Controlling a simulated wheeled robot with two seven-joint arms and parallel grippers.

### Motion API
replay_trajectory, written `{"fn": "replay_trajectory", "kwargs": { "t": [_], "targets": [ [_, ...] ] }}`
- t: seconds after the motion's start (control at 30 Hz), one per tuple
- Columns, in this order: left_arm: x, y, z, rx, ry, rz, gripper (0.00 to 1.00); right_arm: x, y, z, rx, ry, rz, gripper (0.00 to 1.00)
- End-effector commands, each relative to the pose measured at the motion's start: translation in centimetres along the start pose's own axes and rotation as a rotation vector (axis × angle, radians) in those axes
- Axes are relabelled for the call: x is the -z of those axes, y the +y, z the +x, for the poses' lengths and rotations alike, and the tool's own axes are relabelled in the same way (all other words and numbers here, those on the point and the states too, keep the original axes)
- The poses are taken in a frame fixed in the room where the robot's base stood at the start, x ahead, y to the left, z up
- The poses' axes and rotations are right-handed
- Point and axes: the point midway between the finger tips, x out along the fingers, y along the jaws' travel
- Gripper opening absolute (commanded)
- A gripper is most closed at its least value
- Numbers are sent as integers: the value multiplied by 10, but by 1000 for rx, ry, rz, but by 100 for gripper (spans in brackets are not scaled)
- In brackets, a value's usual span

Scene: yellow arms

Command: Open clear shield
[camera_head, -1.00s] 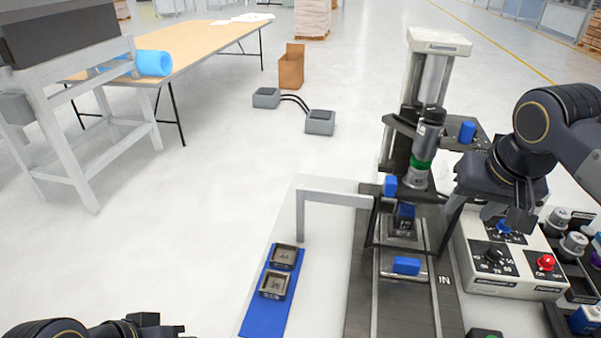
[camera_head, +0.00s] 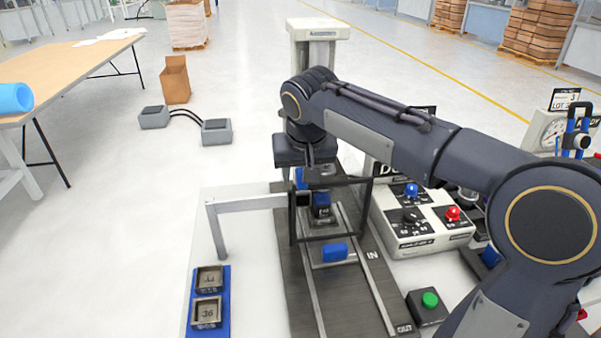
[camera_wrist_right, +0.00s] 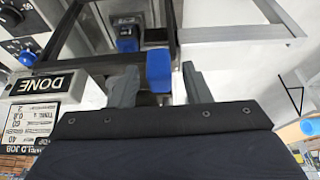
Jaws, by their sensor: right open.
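The clear shield is a black-framed see-through guard (camera_head: 372,208) standing around the press's work spot, in front of the column. Its blue handle (camera_head: 300,178) shows at the frame's upper left, partly hidden by my right gripper. In the right wrist view the blue handle (camera_wrist_right: 159,70) lies between the two finger tips. My right gripper (camera_head: 312,160) is open, its fingers on either side of the handle with gaps visible. I cannot tell how deep the handle sits between them. My left gripper is out of view.
A control box (camera_head: 415,225) with knobs and a red button stands right of the shield. A green button box (camera_head: 428,305) is nearer. A blue strip (camera_head: 222,330) with two metal parts lies left. My right arm hides much of the press column (camera_head: 318,30).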

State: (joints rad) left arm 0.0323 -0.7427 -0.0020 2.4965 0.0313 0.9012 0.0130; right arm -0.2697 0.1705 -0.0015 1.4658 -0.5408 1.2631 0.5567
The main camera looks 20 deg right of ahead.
Motion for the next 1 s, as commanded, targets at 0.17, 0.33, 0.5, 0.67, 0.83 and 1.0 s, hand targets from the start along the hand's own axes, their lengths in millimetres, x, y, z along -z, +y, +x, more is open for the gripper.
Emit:
{"fn": "replay_trajectory", "kwargs": {
  "t": [0.17,0.33,0.5,0.67,0.83,1.0],
  "targets": [
    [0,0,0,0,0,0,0,0,0,3,1,1,0,44],
    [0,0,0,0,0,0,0,0,0,2,1,0,0,36],
    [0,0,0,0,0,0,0,0,0,2,1,0,0,14],
    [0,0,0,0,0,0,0,0,0,2,1,0,0,0],
    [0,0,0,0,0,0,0,0,-1,2,1,0,0,0],
    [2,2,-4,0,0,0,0,0,-15,1,2,-1,-3,0]
  ]
}}
